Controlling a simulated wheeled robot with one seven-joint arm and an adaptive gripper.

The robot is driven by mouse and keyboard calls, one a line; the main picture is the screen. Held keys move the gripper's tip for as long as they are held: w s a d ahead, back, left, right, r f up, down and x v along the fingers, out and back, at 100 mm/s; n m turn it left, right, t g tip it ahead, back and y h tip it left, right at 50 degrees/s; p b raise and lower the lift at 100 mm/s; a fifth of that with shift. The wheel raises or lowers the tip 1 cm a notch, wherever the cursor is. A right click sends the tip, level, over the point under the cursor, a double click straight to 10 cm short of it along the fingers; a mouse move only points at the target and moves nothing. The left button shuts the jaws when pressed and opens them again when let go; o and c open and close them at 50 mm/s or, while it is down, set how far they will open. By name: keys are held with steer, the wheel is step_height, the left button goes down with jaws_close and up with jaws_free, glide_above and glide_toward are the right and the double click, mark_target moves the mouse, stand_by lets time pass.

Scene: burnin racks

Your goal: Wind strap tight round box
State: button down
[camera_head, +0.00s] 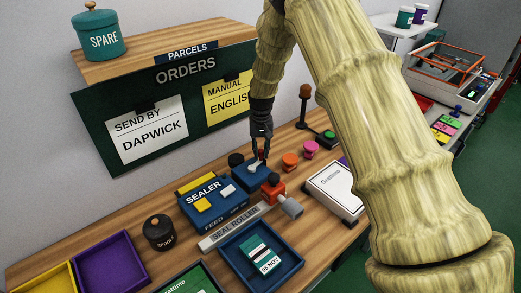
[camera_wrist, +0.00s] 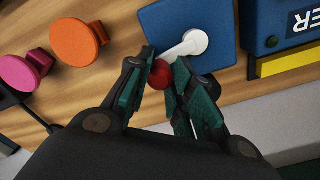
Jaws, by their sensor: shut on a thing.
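My gripper (camera_head: 261,150) is shut on a red knob (camera_wrist: 161,74) at the end of a white crank arm (camera_wrist: 185,46). The crank turns on the top of a blue unit (camera_wrist: 165,15) beside the sealer; this blue unit (camera_head: 250,180) is partly hidden by my fingers in the head view. In the wrist view the crank arm slants from its hub at upper right down to the knob. A white box marked Grattimo (camera_head: 338,188) lies to the right, partly hidden by my arm. I cannot make out a strap in either view.
The blue sealer (camera_head: 212,205) stands left of the crank unit. A red-and-grey device (camera_head: 275,188) is close in front. Orange (camera_head: 290,160) and pink (camera_head: 310,149) knobs stand to the right. A blue tray (camera_head: 235,263) holds a small teal packet. An orders board (camera_head: 165,97) rises behind.

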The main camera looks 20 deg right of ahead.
steer(key=shift+w+r, duration=0.1)
steer(key=shift+r, duration=0.05)
steer(key=c, duration=1.2)
jaws_free()
steer(key=shift+d, duration=0.1)
steer(key=shift+r, duration=3.65)
